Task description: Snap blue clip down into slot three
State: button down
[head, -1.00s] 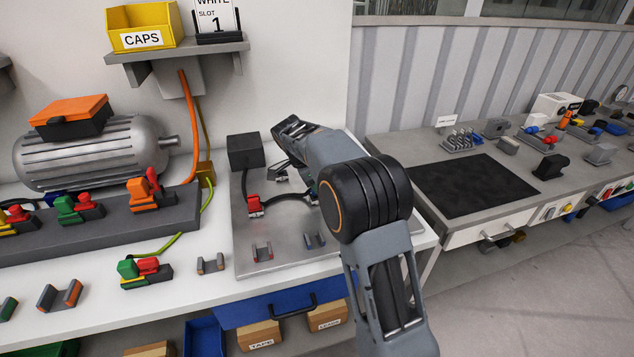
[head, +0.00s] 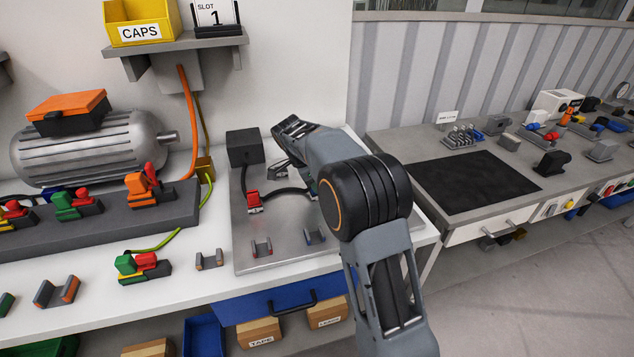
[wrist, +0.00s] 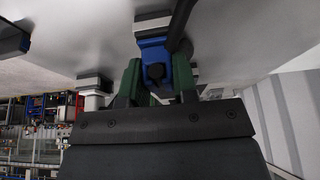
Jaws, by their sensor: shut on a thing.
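In the wrist view, the blue clip (wrist: 155,48) sits between the green fingers of my gripper (wrist: 158,68), which is shut on it. A dark cable runs beside the clip. In the head view, my arm hides the clip and most of the gripper. The grey metal plate (head: 285,258) lies on the white bench under my arm. A red clip (head: 253,201) sits on it with a black cable. Two open holders stand at its front, one with red sides (head: 262,248) and one with bluish sides (head: 314,237). I cannot tell which is slot three.
A black box (head: 244,149) stands at the plate's back left. A grey rail (head: 100,228) with coloured clips and a motor (head: 90,150) are left. A green and red clip pair (head: 142,268) lies at the front. A shelf (head: 180,48) hangs above.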

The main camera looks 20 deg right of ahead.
jog(key=shift+f, duration=0.15)
jog(key=c, duration=0.8)
grip_release()
